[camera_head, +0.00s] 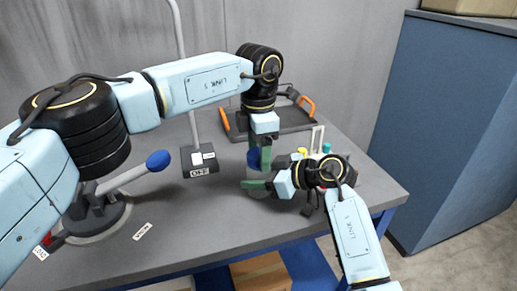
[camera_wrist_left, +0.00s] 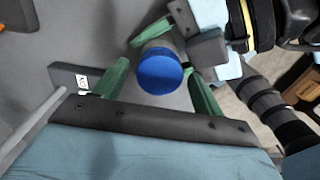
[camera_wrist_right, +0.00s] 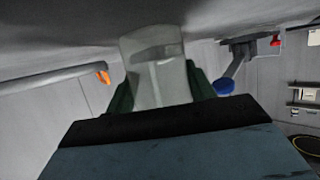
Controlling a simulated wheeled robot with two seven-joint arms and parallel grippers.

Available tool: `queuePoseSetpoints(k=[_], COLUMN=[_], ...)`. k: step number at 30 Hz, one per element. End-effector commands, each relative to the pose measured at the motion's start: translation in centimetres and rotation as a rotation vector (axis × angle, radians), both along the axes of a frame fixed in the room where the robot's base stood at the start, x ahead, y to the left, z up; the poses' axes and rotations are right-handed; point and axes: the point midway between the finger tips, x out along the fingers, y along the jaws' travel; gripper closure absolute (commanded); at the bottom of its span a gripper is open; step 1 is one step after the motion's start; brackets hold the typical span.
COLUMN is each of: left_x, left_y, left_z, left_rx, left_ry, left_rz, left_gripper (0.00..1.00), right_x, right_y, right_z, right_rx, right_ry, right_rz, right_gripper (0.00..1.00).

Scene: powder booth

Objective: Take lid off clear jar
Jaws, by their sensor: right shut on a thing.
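The clear jar (camera_head: 257,190) stands upright on the grey table, with a blue lid (camera_head: 253,158) on top. My right gripper (camera_wrist_right: 158,75) is shut on the jar's body from the side; the greyish clear wall (camera_wrist_right: 155,55) shows between its green fingers. My left gripper (camera_head: 260,155) points down over the jar. In the left wrist view the blue lid (camera_wrist_left: 160,75) lies between its open fingers, with a visible gap on the left finger's side. The lid is not clearly visible in the right wrist view.
A lever with a blue knob (camera_head: 158,160) stands to the left. A black block marked OFF (camera_head: 199,161) with a pole is behind it. A dark tray (camera_head: 285,120) with orange handles lies at the back. Small items (camera_head: 318,145) crowd behind my right gripper.

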Motion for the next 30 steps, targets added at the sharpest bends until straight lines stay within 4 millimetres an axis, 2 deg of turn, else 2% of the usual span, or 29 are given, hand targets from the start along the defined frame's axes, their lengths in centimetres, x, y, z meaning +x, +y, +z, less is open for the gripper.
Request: queuePoseSetpoints(k=[8, 27, 30], left_x=[0.0, 0.0, 0.0], left_y=[0.0, -0.1, 0.0], left_z=[0.3, 7.4, 7.6], left_rx=[-0.001, -0.002, 0.0], left_ry=[-0.001, -0.002, 0.0], left_rz=[0.0, -0.001, 0.0], left_gripper=[0.31, 0.34, 0.34], right_x=[0.0, 0.0, 0.0], right_y=[-0.1, 0.0, 0.0], right_z=[0.0, 0.0, 0.0], right_rx=[-0.001, -0.001, -0.001], right_ry=[0.0, 0.0, 0.0], right_rz=[-0.001, -0.001, -0.001], right_gripper=[1.0, 1.0, 1.0])
